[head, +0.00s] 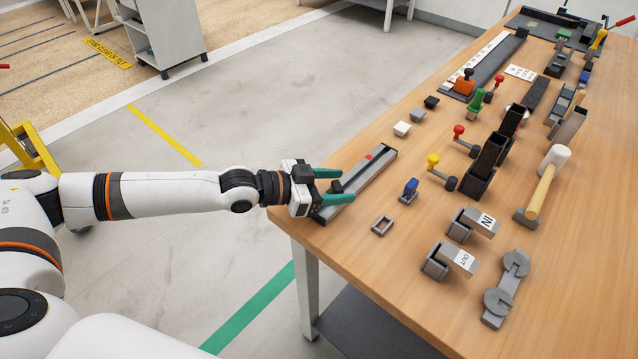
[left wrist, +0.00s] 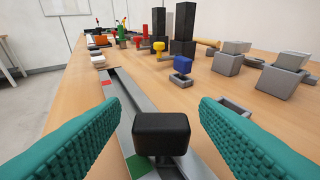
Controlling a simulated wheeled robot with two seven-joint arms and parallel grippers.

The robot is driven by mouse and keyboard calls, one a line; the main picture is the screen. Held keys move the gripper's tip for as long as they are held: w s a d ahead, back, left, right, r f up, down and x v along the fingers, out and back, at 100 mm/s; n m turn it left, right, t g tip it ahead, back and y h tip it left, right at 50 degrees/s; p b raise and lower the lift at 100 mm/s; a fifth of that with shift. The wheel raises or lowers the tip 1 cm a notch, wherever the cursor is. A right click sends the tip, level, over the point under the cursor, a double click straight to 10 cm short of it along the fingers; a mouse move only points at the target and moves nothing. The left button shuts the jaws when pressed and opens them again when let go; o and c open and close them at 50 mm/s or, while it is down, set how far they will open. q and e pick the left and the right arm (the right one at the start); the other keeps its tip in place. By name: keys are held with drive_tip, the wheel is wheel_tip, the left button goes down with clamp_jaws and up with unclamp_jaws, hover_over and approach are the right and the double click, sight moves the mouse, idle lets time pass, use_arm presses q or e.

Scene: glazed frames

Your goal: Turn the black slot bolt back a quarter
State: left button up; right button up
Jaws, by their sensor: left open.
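A grey slotted rail (head: 374,172) lies near the left edge of the table, with a red mark toward its far end. A black block on a short stem, the black slot bolt (head: 337,187), stands at the rail's near end. In the left wrist view the bolt (left wrist: 162,132) shows large and upright in the slot, with a green patch beside its stem. My left gripper (head: 343,185) is open, its green fingers (left wrist: 160,112) on either side of the bolt with visible gaps. My right gripper is not in view.
A small grey frame (head: 382,225) and a blue-topped piece (head: 409,188) stand right of the rail. White (head: 402,129) and black (head: 431,102) small blocks lie beyond it. Grey IN and OUT blocks, levers and a mallet (head: 545,185) fill the right side.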

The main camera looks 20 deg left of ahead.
use_arm(q)
drive_tip(key=v, duration=1.1)
drive_tip(key=shift+s+a+r, duration=0.15)
drive_tip(key=shift+s+a, duration=0.05)
